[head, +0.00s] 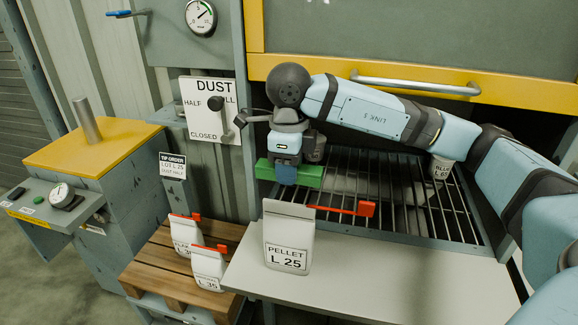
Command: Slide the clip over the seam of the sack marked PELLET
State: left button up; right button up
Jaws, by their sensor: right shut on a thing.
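The white sack marked PELLET L 25 (287,252) stands upright on the pale shelf, its flat top seam (289,209) facing up. My right gripper (287,173) is shut on a green bar-shaped clip (308,177), held level. In the head view the clip shows just above the sack's seam, with a small gap between them. How far behind the seam it is I cannot tell. A red clip-like bar (345,210) with a square end shows just right of the sack's top; what supports it is unclear. My left gripper is not in view.
Two sacks with red clips (185,232) (208,265) stand on a wooden pallet (160,268) at left. A dark grate (400,200) lies behind the shelf (380,285), with another sack (441,167) at its back right. A yellow-framed hood (420,85) overhangs it. A lever panel (205,125) stands close left.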

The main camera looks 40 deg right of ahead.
aim_at(289, 203)
jog(key=shift+f+b, duration=0.55)
jog(key=shift+f, duration=0.85)
jog(key=shift+f+b, duration=0.45)
jog(key=shift+f, duration=0.6)
jog(key=shift+f+b, duration=1.4)
jog(key=shift+f, duration=0.25)
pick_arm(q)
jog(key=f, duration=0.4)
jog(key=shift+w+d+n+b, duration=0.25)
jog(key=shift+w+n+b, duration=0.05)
pick_arm(e)
jog(key=shift+f, duration=0.2)
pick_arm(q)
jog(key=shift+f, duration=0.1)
pick_arm(e)
jog(key=o, duration=1)
